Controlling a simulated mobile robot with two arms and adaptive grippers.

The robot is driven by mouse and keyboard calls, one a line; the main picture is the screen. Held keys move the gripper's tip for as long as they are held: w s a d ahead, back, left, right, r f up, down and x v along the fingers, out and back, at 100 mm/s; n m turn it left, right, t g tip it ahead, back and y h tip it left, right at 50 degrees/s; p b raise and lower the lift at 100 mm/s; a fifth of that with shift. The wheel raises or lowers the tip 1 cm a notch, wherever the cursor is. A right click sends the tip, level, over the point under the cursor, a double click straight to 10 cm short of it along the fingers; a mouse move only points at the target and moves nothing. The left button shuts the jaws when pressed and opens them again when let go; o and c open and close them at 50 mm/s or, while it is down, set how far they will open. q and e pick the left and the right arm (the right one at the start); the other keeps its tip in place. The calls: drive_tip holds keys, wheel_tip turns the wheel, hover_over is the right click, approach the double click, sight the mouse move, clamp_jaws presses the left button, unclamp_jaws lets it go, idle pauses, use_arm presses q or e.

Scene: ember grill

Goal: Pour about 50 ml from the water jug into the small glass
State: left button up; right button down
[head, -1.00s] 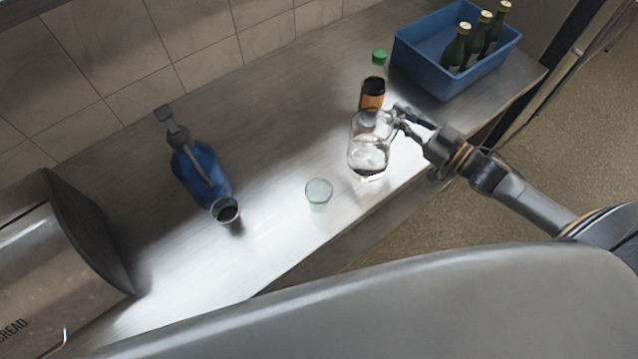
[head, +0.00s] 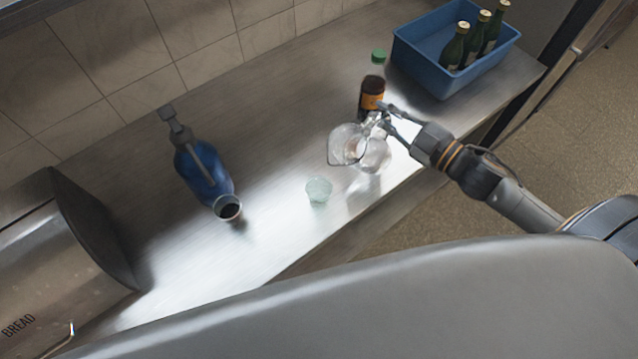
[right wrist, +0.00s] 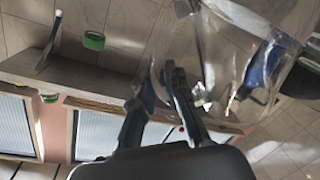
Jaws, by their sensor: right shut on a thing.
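The clear water jug (head: 373,156) is in the air above the counter, tilted with its mouth toward the left. Water in it is hard to make out. My right gripper (head: 381,117) is shut on it from the right side. In the right wrist view the clear jug (right wrist: 225,50) fills the upper right, beyond the gripper fingers (right wrist: 158,92). The small glass (head: 318,190), pale green and clear, stands upright on the counter, below and left of the jug's mouth. No stream shows between them, and I cannot tell whether the glass holds water. My left gripper is out of view.
A dark sauce bottle with a green cap (head: 372,84) stands close behind the jug. A blue pump bottle (head: 202,170) and a grey cup (head: 228,208) stand to the left, near the bread bin (head: 65,250). A blue crate (head: 425,74) holds green bottles at the back right.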

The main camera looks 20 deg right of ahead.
sight(377, 115)
drive_tip(key=shift+s+a+r+n+b, duration=0.2)
drive_tip(key=shift+a+r+n+b, duration=0.15)
drive_tip(key=shift+a+n, duration=0.35)
drive_tip(key=shift+s+a+n+b, duration=0.2)
drive_tip(key=shift+a+n+b, duration=0.35)
drive_tip(key=shift+n, duration=0.45)
drive_tip(key=shift+s+a+r+n+h, duration=0.1)
drive_tip(key=shift+r+n+h, duration=0.2)
drive_tip(key=shift+s+a+r+n, duration=0.2)
drive_tip(key=shift+a+r+n, duration=0.25)
drive_tip(key=shift+n, duration=0.05)
drive_tip(key=shift+s+a+r+n, duration=0.15)
drive_tip(key=shift+a+r+n, duration=0.25)
drive_tip(key=shift+a+n, duration=0.1)
idle(2.2)
